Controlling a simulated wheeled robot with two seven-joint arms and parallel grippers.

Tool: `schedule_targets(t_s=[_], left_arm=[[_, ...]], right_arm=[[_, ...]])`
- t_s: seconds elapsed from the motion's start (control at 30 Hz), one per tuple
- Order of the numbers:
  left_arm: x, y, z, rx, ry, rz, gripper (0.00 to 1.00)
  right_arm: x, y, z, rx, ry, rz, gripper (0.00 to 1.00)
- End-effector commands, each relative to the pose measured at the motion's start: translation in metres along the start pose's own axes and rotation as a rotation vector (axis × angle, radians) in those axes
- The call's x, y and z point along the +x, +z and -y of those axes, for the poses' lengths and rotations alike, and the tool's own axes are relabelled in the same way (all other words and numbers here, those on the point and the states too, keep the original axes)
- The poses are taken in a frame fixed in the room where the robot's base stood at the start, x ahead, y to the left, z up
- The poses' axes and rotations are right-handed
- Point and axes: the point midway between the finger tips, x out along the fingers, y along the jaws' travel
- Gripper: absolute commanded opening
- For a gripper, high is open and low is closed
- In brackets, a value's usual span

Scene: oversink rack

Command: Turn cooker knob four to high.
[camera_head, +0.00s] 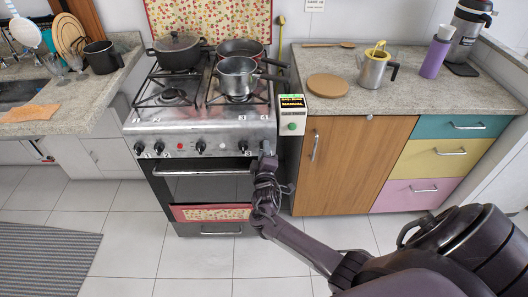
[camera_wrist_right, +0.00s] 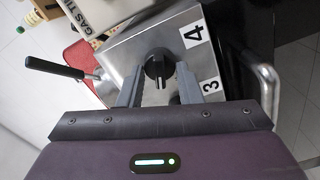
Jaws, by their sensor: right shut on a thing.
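The cooker (camera_head: 225,135) has a steel front panel with a row of black knobs. My right gripper (camera_head: 265,160) is at the right end of this row and hides the knob there. In the right wrist view, black knob four (camera_wrist_right: 158,67) sits between the two grey fingers of my right gripper (camera_wrist_right: 158,88), which are shut on it. The knob's exact setting is hard to read. My left gripper is not in view.
A steel saucepan (camera_head: 238,76), a black pot (camera_head: 178,50) and a frying pan (camera_head: 240,47) stand on the cooker. A gas timer box (camera_head: 291,115) is just right of the panel. The oven handle (camera_head: 205,172) runs below the knobs. The floor in front is clear.

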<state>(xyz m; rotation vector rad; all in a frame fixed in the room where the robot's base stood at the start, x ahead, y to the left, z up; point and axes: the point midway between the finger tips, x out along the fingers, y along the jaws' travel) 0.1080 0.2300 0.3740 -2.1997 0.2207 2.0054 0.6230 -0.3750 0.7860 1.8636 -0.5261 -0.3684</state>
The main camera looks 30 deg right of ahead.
Motion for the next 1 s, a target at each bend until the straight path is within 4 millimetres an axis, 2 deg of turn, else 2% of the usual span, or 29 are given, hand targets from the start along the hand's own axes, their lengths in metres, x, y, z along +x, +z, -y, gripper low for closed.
schedule_targets(t_s=[0.07, 0.1, 0.23, 0.57, 1.0], left_arm=[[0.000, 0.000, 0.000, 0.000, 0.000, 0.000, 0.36], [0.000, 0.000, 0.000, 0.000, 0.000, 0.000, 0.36], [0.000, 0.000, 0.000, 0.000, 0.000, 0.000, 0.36], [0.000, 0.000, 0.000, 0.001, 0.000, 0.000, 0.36], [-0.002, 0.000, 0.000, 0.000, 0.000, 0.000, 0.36]], right_arm=[[-0.001, 0.000, 0.002, 0.000, -0.003, -0.001, 0.09], [-0.001, 0.000, 0.002, 0.000, -0.003, -0.001, 0.36], [-0.001, 0.000, 0.001, 0.000, -0.003, 0.000, 0.52], [-0.004, 0.000, 0.001, 0.001, -0.002, 0.000, 0.52], [-0.069, 0.000, 0.002, 0.001, -0.003, 0.000, 0.52]])
